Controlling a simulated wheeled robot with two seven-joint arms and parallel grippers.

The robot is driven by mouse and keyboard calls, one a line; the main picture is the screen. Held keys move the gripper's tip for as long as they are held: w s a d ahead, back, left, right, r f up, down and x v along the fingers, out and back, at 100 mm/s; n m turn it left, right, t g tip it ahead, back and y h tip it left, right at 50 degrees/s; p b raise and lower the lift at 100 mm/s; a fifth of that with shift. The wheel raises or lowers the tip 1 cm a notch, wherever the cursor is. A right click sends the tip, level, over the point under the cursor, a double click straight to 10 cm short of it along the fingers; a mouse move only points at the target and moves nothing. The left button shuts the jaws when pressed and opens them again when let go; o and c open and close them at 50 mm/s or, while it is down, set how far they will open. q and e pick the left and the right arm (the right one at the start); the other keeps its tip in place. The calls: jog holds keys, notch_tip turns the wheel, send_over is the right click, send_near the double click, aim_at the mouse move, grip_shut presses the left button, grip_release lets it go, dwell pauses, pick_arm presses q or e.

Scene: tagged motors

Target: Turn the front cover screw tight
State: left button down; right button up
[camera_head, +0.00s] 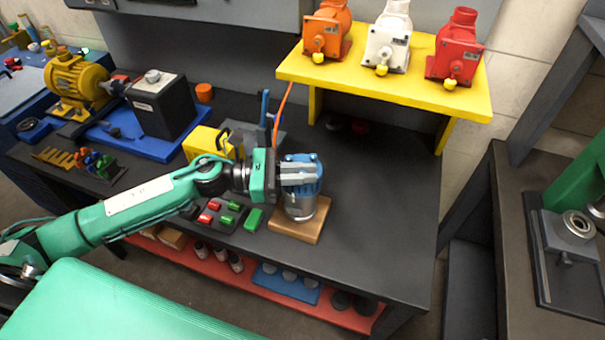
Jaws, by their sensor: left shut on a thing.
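A blue-topped motor with a silver body (301,207) stands upright on a wooden block (315,227) on the dark workbench. My left gripper (300,175) reaches in from the left, and its grey fingers lie across the motor's upper part. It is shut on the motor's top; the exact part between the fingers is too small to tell. I cannot make out the front cover screw, which is hidden or too small. My right gripper is not in view.
Orange (326,30), white (388,38) and red (455,48) motors stand on a yellow shelf (395,78) behind. Red and green blocks (253,219) and a yellow box (205,145) are near my left wrist. The bench (385,220) is clear to the right.

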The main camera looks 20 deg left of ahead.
pick_arm(q)
jog(key=shift+r+g+b, duration=0.1)
jog(key=shift+g+b, duration=0.2)
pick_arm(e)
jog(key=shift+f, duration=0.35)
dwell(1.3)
pick_arm(q)
jog(key=c, duration=1.5)
grip_release()
